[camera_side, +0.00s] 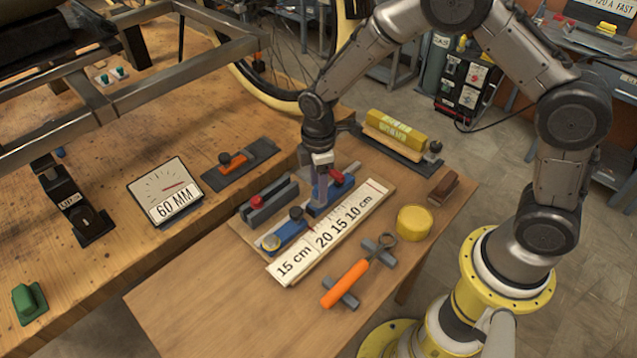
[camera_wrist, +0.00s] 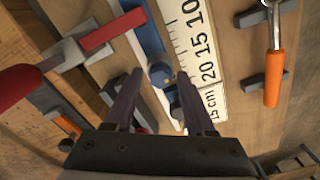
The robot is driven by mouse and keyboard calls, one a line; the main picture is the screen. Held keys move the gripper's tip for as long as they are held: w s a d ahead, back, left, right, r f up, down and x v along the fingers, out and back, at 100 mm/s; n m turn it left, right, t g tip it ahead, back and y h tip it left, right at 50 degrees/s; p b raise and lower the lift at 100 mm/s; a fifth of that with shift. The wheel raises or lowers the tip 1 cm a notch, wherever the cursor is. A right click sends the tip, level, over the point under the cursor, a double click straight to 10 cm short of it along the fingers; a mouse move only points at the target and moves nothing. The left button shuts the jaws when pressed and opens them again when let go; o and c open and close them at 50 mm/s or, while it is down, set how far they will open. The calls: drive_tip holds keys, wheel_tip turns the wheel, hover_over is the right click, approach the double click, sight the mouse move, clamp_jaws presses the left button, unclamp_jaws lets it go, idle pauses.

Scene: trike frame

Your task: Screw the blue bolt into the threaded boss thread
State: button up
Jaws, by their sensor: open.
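My gripper (camera_side: 319,203) points down over a blue fixture (camera_side: 287,236) on the small wooden table. In the wrist view its two fingers (camera_wrist: 159,77) are apart. A small dark-blue round piece (camera_wrist: 160,74) shows between the fingertips, apparently the blue bolt's head. I cannot tell whether the fingers touch it. The side view hides it behind the fingers. A small blue spot (camera_side: 60,153) sits on top of a black stand under the trike frame (camera_side: 115,95); I cannot tell what it is. I cannot clearly make out the threaded boss.
A white ruler board (camera_side: 325,235) lies beside the fixture. A grey block with a red knob (camera_side: 268,202) is left of it. An orange-handled tool (camera_side: 345,284) rests on grey supports, near a yellow round piece (camera_side: 414,222). The small table's front left is clear.

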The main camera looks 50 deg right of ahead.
drive_tip(key=shift+n, duration=0.7)
drive_tip(key=shift+n, duration=0.8)
drive_tip(key=shift+n, duration=0.9)
drive_tip(key=shift+n, duration=0.8)
